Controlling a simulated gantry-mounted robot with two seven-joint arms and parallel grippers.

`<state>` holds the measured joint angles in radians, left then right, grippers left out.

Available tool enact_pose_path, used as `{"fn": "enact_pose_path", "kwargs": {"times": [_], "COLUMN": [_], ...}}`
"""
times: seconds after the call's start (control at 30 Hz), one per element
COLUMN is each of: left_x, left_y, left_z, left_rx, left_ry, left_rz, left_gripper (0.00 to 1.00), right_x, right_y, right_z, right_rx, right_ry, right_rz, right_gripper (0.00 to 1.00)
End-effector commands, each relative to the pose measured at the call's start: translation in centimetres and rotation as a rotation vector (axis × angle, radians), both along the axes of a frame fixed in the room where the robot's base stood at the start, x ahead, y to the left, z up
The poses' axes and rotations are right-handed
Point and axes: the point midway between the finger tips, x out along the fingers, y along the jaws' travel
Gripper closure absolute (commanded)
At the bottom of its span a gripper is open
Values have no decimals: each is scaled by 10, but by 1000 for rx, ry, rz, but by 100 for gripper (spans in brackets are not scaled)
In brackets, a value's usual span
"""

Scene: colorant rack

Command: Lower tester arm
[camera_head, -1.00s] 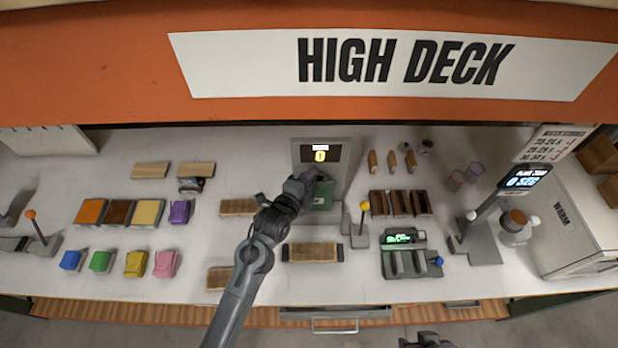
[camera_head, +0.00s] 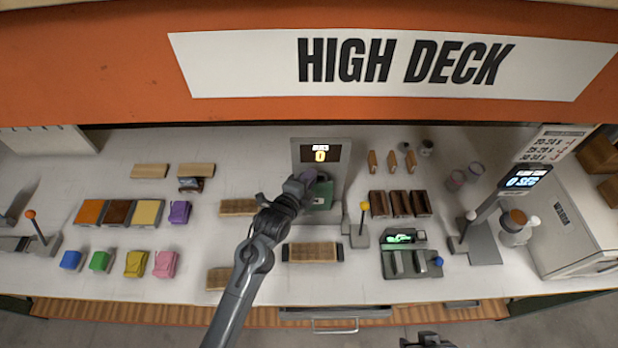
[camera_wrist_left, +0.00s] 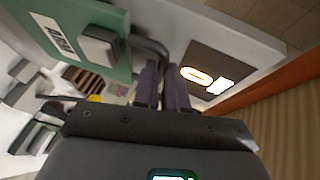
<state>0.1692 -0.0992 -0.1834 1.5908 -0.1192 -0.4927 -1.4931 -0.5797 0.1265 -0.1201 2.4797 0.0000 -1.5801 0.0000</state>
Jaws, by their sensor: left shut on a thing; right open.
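The tester (camera_head: 336,178) is a grey upright stand at the middle back of the counter, with a lit "0" display (camera_head: 320,155) and a green block (camera_head: 321,196) on its front. My left gripper (camera_head: 309,178) is at the tester's front, its fingers partly hidden in the head view. In the left wrist view, the left fingers (camera_wrist_left: 164,84) are close together at a dark bent bar, the tester arm (camera_wrist_left: 150,46), beside the green block (camera_wrist_left: 80,35). The fingers' exact contact is hard to see. My right gripper (camera_head: 427,341) is open at the bottom edge, mostly out of frame.
A yellow-knobbed lever (camera_head: 362,222) stands right of the tester. Wooden blocks (camera_head: 312,252) lie in front, and a green machine (camera_head: 408,255) is at the right front. Coloured blocks (camera_head: 135,262) fill the left. Bare counter lies between these groups.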

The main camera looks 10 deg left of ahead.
Motion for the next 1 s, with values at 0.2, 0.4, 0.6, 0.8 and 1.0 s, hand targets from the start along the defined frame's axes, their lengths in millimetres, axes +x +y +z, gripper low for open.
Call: {"fn": "enact_pose_path", "kwargs": {"times": [0.2,0.4,0.6,0.8,1.0], "left_x": [0,0,-7,-26,-53], "left_y": [0,0,0,-3,-8], "left_z": [0,-1,-4,-9,-19], "left_rx": [1,0,7,22,44], "left_ry": [1,0,-26,-122,-268], "left_rz": [1,1,1,-1,-2], "left_gripper": [100,100,100,100,100], "right_x": [0,0,0,0,0], "right_y": [0,1,2,2,2], "right_z": [0,0,-5,-18,-39], "right_rx": [1,4,8,9,9], "right_ry": [0,1,0,0,0], "right_rz": [-1,-3,-6,-6,-6], "right_gripper": [57,57,57,57,57]}}
